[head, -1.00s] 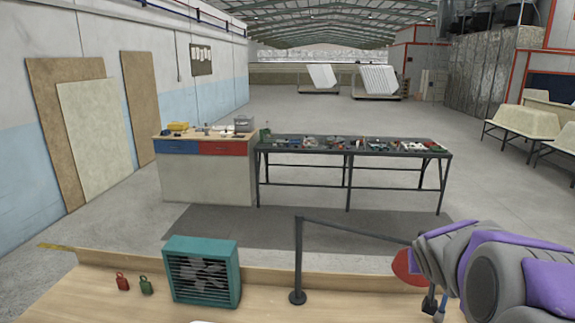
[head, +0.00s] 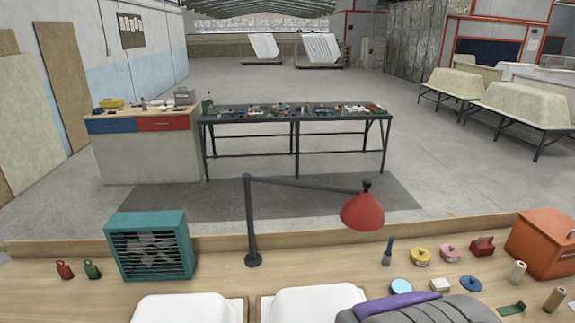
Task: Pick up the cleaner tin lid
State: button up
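Small round objects lie on the near wooden bench (head: 60,293), at the right of the head view. A flat dark blue disc with a small raised middle (head: 471,283) looks like a lid. A light blue disc (head: 401,287) lies to its left. A yellow round tin-like piece (head: 420,257) and a pink one (head: 450,253) sit behind them. I cannot tell which of these is the cleaner tin lid. My gripper is not in view.
A red-shaded lamp (head: 362,211) arches over the bench. A teal fan box (head: 150,246) stands left and an orange box (head: 543,243) right. Two white shells (head: 312,304) (head: 188,309) lie at the front. A blue-handled tool (head: 388,252) stands behind the light blue disc.

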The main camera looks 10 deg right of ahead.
aim_at(470, 283)
jog(key=z, duration=1.15)
